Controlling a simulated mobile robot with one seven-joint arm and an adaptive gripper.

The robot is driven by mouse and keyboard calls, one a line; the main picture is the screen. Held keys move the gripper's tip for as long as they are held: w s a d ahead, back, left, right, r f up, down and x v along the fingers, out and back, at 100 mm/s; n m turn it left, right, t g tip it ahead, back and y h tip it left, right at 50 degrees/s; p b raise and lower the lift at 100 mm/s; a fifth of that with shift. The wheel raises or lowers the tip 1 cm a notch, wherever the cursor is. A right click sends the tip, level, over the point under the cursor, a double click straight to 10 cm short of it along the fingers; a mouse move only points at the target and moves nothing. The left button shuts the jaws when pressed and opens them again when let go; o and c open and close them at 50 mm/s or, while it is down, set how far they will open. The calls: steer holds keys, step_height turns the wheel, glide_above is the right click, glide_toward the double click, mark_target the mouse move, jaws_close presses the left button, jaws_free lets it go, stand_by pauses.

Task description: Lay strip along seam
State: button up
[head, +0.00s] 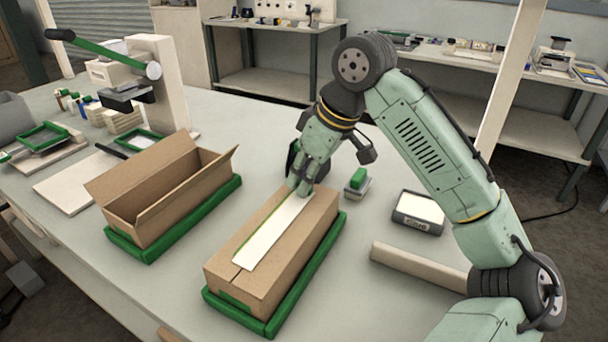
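A closed cardboard box (315,232) sits in a green tray (268,326) at the front middle of the table. A long white strip (274,232) lies lengthwise along the middle of its top. A short piece of the seam (238,268) shows at the strip's near end; the strip covers the line beyond it. My gripper (301,188) points down at the strip's far end, with its fingertips close together there. The fingertips hide that end, so I cannot tell whether they grip the strip or only touch it.
An open, empty cardboard box (165,200) stands in another green tray (150,254) to the left. A dark-rimmed container (418,212) and a pale bar (415,268) lie to the right. A green-topped block (357,181) stands just right of my gripper.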

steer(key=o, duration=0.4)
